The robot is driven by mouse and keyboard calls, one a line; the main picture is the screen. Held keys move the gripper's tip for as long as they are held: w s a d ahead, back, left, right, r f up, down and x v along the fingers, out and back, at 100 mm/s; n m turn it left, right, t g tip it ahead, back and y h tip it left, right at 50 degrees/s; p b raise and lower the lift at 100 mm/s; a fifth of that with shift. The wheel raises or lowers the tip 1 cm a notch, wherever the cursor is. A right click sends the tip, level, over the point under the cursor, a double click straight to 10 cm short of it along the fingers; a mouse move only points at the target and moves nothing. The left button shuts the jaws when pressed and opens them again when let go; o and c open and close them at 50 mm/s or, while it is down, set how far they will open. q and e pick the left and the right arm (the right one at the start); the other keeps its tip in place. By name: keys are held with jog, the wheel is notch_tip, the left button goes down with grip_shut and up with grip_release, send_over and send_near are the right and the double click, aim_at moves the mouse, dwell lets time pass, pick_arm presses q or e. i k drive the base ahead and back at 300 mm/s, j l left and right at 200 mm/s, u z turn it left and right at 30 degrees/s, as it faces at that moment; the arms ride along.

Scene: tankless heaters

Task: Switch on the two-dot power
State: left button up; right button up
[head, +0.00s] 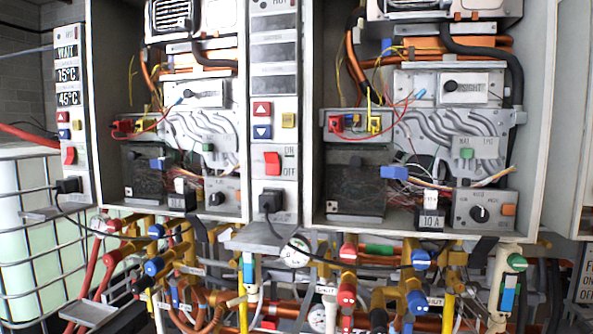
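Two red power rocker switches show in the head view. One (272,162) is on the middle control strip (273,190), beside ON and OFF lettering. The other (69,156) is on the left control strip (74,100), under a display reading WAIT, 15°C and 45°C. The display on the middle strip (274,55) is grey and blank below its top label. I cannot make out a two-dot mark on either strip, nor tell each rocker's position for sure. Neither of my grippers is in view.
Black plugs sit below the rockers, at the middle (270,202) and left (69,186). Two open heater cabinets expose wiring, with a dial (479,213) in the right one. Pipes and coloured valves (347,292) crowd below. A caged white tank (28,230) stands at left.

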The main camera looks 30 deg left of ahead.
aim_at(272, 162)
jog(key=j+u, duration=0.1)
jog(key=u, duration=0.65)
jog(key=i+j+u, duration=0.1)
jog(key=u, duration=0.25)
